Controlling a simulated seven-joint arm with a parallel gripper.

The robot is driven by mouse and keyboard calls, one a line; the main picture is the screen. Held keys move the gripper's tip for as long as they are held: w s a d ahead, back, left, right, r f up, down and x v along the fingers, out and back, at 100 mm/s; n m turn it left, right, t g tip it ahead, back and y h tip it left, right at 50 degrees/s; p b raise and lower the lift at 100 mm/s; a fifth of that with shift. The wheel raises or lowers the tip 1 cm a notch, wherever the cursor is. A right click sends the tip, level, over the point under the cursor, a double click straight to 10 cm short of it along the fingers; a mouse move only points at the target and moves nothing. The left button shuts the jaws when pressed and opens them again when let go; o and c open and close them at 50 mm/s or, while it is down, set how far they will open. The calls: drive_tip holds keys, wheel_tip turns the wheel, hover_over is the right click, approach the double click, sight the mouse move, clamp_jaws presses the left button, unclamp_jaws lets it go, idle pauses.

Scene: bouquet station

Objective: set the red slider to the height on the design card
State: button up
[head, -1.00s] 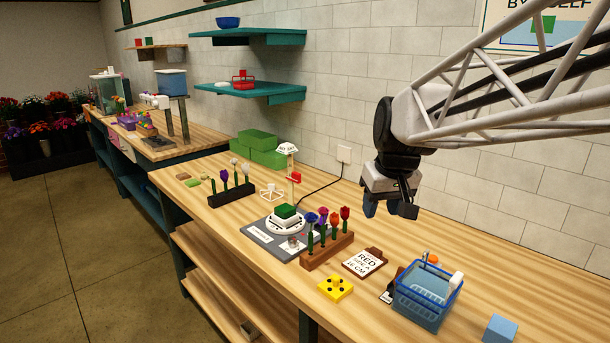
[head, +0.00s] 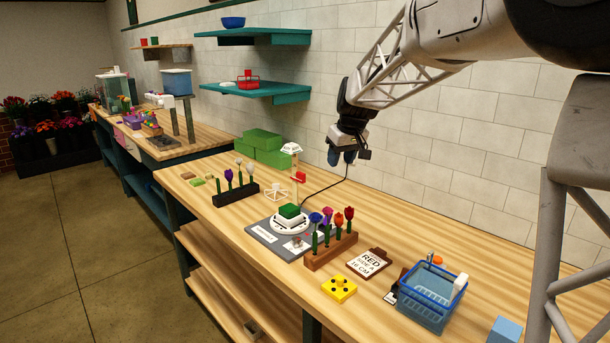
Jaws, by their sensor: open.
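The red slider (head: 300,177) sits partway up a thin upright post on the grey station base (head: 262,236), below a white top piece (head: 291,149). A green block (head: 290,211) rests on the round white plate of the same base. The design card (head: 368,264) lies on a brown clipboard on the bench and reads RED, SIDE A, with a height that looks like 16 CM. My gripper (head: 341,158) is open and empty. It hangs in the air to the right of the slider and above it in the picture, apart from the post.
A brown rack (head: 331,250) of flowers stands right beside the base, and a dark rack (head: 236,195) of flowers stands left. A yellow block (head: 339,288), blue basket (head: 430,296) and blue cube (head: 503,330) are at the right. Green blocks (head: 262,147) and a cable lie behind.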

drive_tip(key=w+a+f+n, duration=0.1)
drive_tip(key=w+a+f, duration=0.1)
drive_tip(key=w, duration=0.4)
drive_tip(key=w+a+f+n, duration=0.1)
drive_tip(key=w+a+f, duration=0.15)
drive_tip(key=w, duration=0.45)
drive_tip(key=n+y, duration=0.1)
approach(303, 174)
drive_tip(key=f, duration=0.2)
drive_tip(key=shift+w+a+r, duration=0.1)
drive_tip(key=shift+w+a, duration=0.15)
drive_tip(key=shift+w, duration=0.15)
drive_tip(key=shift+x, duration=3.95)
drive_tip(key=shift+c, duration=0.3)
clamp_jaws()
drive_tip(key=shift+r, duration=0.1)
